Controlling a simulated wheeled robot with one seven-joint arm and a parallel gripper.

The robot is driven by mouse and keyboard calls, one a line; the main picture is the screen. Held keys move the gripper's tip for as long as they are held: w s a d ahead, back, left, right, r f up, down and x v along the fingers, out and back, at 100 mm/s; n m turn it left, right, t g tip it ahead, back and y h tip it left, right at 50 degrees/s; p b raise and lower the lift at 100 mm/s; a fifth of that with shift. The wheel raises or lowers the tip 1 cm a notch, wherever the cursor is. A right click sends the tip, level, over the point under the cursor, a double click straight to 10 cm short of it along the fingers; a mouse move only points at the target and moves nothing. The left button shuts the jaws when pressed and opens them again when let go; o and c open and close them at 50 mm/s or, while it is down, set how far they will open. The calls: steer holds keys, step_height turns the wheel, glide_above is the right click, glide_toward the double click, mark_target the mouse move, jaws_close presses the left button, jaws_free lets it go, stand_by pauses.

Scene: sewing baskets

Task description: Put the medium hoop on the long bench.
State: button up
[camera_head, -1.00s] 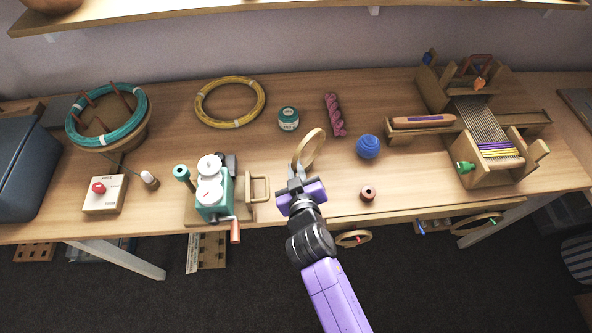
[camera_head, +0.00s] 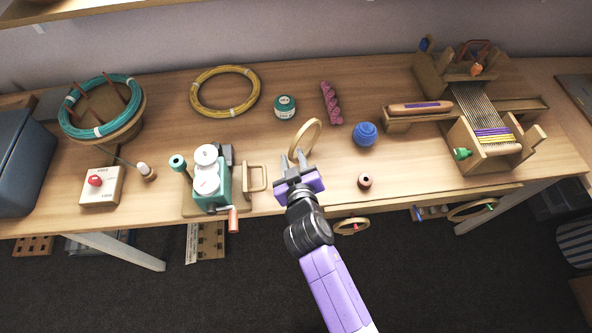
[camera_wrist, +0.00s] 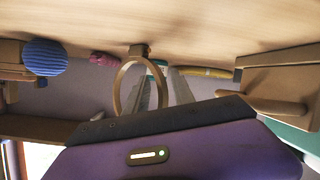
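The medium hoop, a pale wooden ring (camera_head: 318,133), stands upright on the long bench (camera_head: 330,172) in the head view. In the wrist view, where the bench is at the top, the ring (camera_wrist: 118,85) has a small brown block (camera_wrist: 139,50) at the bench side. My gripper (camera_head: 293,159) is just in front of the hoop at its near lower side, with its fingers spread apart. The wrist view shows the two grey fingers (camera_wrist: 162,88) apart, one seen through the ring. Exact contact between fingers and ring is hard to tell.
A teal winding machine (camera_head: 207,184) with a wooden handle frame stands left of my gripper. A brown spool (camera_head: 365,181) and blue yarn ball (camera_head: 365,134) are to the right. A loom (camera_head: 480,125) stands further right. Two hoops (camera_head: 351,226) (camera_head: 472,211) show below the bench's front edge.

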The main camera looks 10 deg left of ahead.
steer(key=v, duration=1.2)
steer(key=s+d+m, duration=0.3)
steer(key=s+d, duration=1.1)
steer(key=s, duration=0.1)
steer(key=s+d+r+m+t+h, duration=0.1)
steer(key=s+d+r+m+h, duration=0.3)
steer(key=s+d+r, duration=0.6)
steer(key=s+r, duration=0.1)
steer(key=s, duration=0.1)
steer(key=shift+s+d+r+m+t, duration=0.2)
steer(key=shift+s+r+m+t, duration=0.1)
steer(key=shift+s+r, duration=0.1)
steer(key=shift+f, duration=0.1)
